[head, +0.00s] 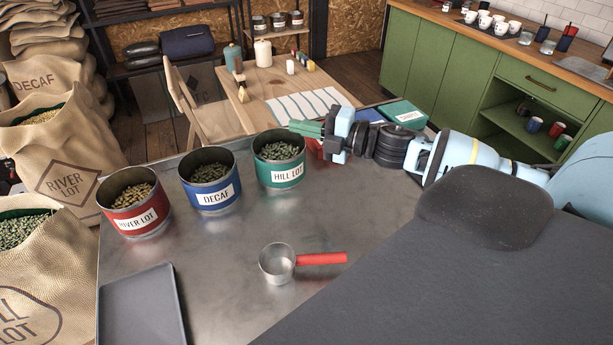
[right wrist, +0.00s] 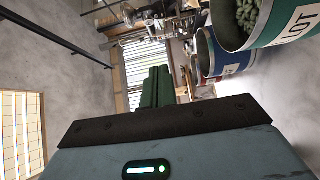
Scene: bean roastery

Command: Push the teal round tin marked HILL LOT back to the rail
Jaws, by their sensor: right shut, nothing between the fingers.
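The teal round tin marked HILL LOT (head: 279,173) stands upright on the metal table, full of greenish beans, at the right end of a row of three tins. In the right wrist view its side and label (right wrist: 292,25) show at the upper right. My right gripper (head: 306,129) is shut and empty, its green fingers by the tin's far right rim. In the right wrist view the fingers (right wrist: 156,88) appear apart from the tin; whether they touch it elsewhere I cannot tell. I cannot make out a rail clearly. My left gripper is not in view.
The blue DECAF tin (head: 210,180) and red RIVER LOT tin (head: 136,205) stand left of the teal one. A metal scoop (head: 277,264) with a red handle lies in front. A dark tray (head: 140,310) is at front left. A green box (head: 403,113) sits behind my right wrist.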

